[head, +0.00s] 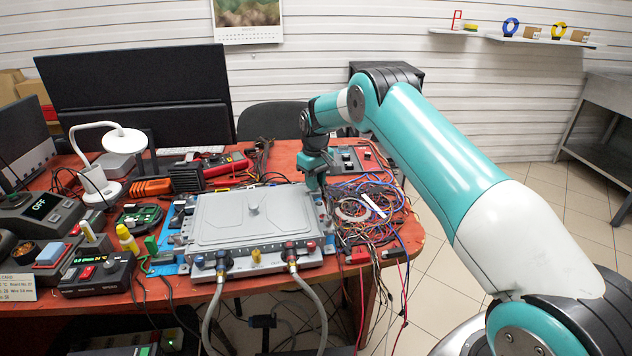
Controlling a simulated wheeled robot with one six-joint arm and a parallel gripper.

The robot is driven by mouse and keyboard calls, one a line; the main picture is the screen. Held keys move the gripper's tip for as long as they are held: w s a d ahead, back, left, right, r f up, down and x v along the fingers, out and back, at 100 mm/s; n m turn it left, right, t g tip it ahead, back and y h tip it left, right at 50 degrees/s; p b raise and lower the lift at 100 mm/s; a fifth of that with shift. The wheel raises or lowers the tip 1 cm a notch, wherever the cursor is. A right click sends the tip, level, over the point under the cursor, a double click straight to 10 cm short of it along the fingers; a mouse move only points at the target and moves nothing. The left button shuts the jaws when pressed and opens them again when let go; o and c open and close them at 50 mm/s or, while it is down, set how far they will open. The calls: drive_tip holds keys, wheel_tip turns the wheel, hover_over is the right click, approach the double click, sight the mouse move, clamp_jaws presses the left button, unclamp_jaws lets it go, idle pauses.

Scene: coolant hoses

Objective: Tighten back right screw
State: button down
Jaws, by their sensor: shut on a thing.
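The grey metal unit (220,222) with a flat ribbed lid and a round knob in its middle lies on the table. My gripper (316,186) points down at the unit's back right corner, its fingers shut. It is shut on the back right screw there, which the fingers hide. How far in the screw sits cannot be seen. Two grey hoses (294,272) and (219,276) hang from fittings on the unit's front side, near blue and red caps. A small yellow part (256,255) sits between the fittings.
Tangled coloured wires (365,205) lie close to the right of the unit. A white lamp (105,150), a green circuit board (140,214) and bench instruments (95,272) crowd the left. A black monitor (135,85) and a red multimeter (228,166) are behind.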

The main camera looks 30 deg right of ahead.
drive_tip(key=shift+m, duration=1.2)
drive_tip(key=c, duration=1)
unclamp_jaws()
wheel_tip(320, 180, up, 17)
drive_tip(key=shift+r+b, duration=0.2)
drive_tip(key=shift+b, duration=0.15)
